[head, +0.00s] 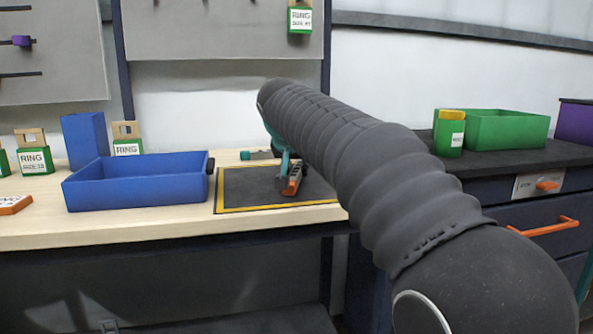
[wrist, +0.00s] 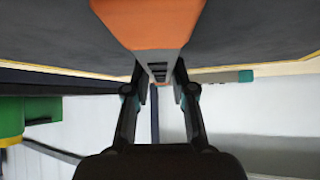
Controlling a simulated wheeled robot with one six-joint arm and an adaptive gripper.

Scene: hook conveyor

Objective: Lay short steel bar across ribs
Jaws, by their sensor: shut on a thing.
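My gripper (wrist: 162,92) is low over a dark mat with a yellow border (head: 232,190) on the wooden bench. Its fingers are shut on an orange-and-grey bar-like piece (wrist: 155,22), which points away between them in the wrist view. In the head view this orange-and-grey piece (head: 293,181) shows at the mat, partly hidden by the gripper and arm. I cannot tell whether it touches the mat. A short dark bar with a teal end (head: 246,155) lies behind the mat; its teal end (wrist: 245,76) shows in the wrist view. I cannot make out ribs.
A blue tray (head: 125,200) stands left of the mat, with a blue upright box (head: 85,140) behind it. A green bin (head: 507,131) sits on the dark right-hand counter. My arm covers the bench right of the mat.

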